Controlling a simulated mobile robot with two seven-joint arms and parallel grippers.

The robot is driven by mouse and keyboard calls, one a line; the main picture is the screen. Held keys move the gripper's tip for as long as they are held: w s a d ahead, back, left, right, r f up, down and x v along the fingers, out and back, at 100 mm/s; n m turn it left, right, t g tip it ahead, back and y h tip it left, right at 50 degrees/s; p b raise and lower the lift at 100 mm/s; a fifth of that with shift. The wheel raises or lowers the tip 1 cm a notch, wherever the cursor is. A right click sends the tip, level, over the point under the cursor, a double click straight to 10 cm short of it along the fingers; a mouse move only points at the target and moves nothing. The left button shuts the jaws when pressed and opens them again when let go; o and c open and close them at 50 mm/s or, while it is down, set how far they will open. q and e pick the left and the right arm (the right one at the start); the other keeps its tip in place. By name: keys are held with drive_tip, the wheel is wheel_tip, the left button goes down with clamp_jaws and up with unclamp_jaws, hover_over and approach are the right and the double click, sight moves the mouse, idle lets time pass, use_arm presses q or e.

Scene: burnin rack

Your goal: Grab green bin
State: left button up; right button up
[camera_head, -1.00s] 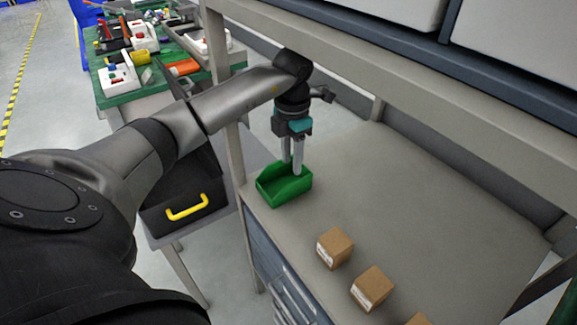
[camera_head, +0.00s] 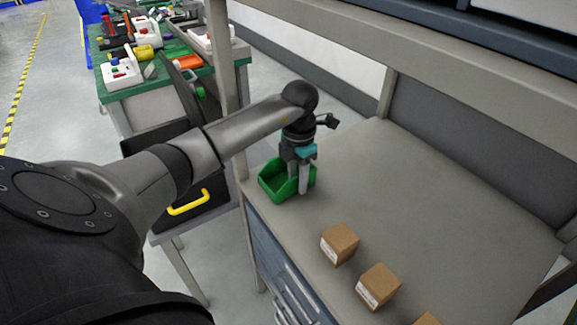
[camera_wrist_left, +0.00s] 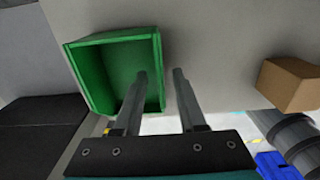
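The green bin (camera_head: 272,192) stands on the shelf surface near its left front edge in the head view. In the left wrist view the green bin (camera_wrist_left: 95,85) shows its open inside, left of centre. My left gripper (camera_head: 297,182) points down at the bin's right side. In the left wrist view its fingers (camera_wrist_left: 160,74) are apart, one over the inside of the bin and one beyond the right wall, with that wall between them. Gaps show beside the wall, so they do not look closed on it. My right gripper is not in view.
Brown boxes (camera_head: 339,243) stand in a row along the front edge, right of the bin. A rack post (camera_head: 221,75) rises close to my left arm. A black case with a yellow handle (camera_head: 188,204) lies left of the shelf. The surface behind the boxes is clear.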

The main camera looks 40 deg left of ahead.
use_arm(q)
drive_tip(key=shift+c, duration=0.2)
clamp_jaws()
idle(1.1)
